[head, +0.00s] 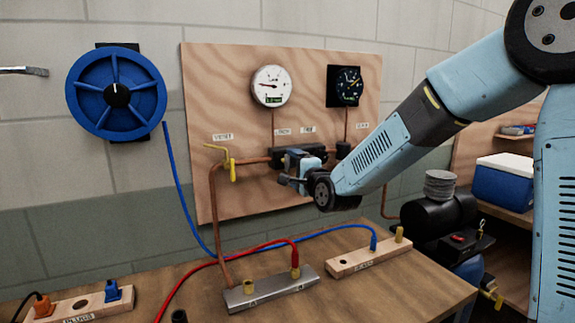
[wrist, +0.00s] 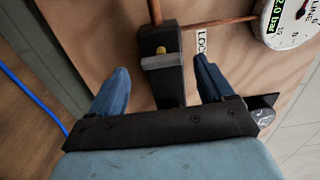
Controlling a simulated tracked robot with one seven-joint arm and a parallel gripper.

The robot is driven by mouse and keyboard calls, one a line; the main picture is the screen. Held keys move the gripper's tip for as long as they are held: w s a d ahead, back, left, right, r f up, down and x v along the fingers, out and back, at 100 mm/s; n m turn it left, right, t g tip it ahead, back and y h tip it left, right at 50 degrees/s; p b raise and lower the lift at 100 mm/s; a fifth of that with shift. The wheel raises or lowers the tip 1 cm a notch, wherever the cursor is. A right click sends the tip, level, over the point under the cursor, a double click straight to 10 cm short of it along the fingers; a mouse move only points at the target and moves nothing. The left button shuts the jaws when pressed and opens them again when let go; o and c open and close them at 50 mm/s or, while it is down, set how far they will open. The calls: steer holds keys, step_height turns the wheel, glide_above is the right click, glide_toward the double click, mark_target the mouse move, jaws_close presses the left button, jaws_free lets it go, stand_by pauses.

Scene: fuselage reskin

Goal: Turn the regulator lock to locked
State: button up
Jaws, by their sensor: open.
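In the wrist view a dark block (wrist: 157,38) sits on the copper pipe, with a small brass-coloured knob and a pale grey bar (wrist: 163,62) across it, which I take to be the regulator lock. A label (wrist: 202,43) reading "LOCK", partly cut, is beside it. My gripper (wrist: 161,66) is open, one blue finger on each side of the block, with gaps visible. In the head view my gripper (head: 296,172) is at the dark block (head: 290,153) on the plywood panel and covers part of it. I cannot tell the lock's setting.
The plywood panel (head: 225,85) carries a white gauge (head: 271,87), a black gauge (head: 345,86) and a yellow valve handle (head: 230,165) left of my gripper. Red hose (head: 205,267) and blue hose (head: 180,200) cross the bench below. A compressor (head: 440,215) stands at right.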

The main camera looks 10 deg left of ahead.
mark_target(289, 165)
steer(key=shift+x, duration=2.25)
steer(key=shift+f, duration=0.1)
steer(key=c, duration=1)
